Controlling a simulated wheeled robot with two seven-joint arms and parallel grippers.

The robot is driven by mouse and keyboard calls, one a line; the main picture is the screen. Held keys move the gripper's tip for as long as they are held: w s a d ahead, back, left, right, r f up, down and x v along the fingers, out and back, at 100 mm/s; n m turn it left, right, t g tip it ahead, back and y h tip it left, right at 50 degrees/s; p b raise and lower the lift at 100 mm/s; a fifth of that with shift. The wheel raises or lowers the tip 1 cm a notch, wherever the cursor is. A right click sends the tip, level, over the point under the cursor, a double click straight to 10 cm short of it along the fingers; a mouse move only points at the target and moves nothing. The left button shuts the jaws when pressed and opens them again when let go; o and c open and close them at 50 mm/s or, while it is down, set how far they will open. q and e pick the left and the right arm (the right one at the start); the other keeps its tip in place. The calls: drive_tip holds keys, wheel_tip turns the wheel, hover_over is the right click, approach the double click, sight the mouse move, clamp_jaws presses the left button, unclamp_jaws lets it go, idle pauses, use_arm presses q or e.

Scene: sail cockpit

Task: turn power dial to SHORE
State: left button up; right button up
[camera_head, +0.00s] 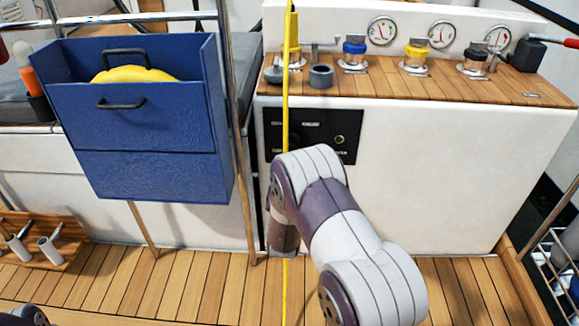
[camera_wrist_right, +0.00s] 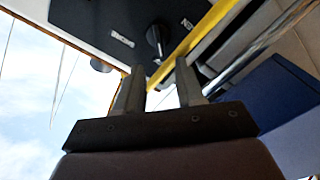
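The black switch panel (camera_head: 346,118) is on the white cabinet front in the head view; my right arm covers its lower part. In the head view the right gripper is hidden. My left gripper is out of view.
A thin yellow pole (camera_head: 286,90) stands upright before the panel, and shows close beside the right fingers (camera_wrist_right: 195,42). A blue box (camera_head: 140,130) hangs left. Winches, gauges and a grey cup (camera_head: 320,77) line the wooden counter (camera_head: 390,88).

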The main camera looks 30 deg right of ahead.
sight(290, 145)
drive_tip(key=b+x, duration=0.4)
drive_tip(key=x, duration=0.7)
drive_tip(key=shift+w+d+r, duration=0.15)
drive_tip(key=shift+w, duration=0.25)
drive_tip(key=shift+r, duration=0.1)
clamp_jaws()
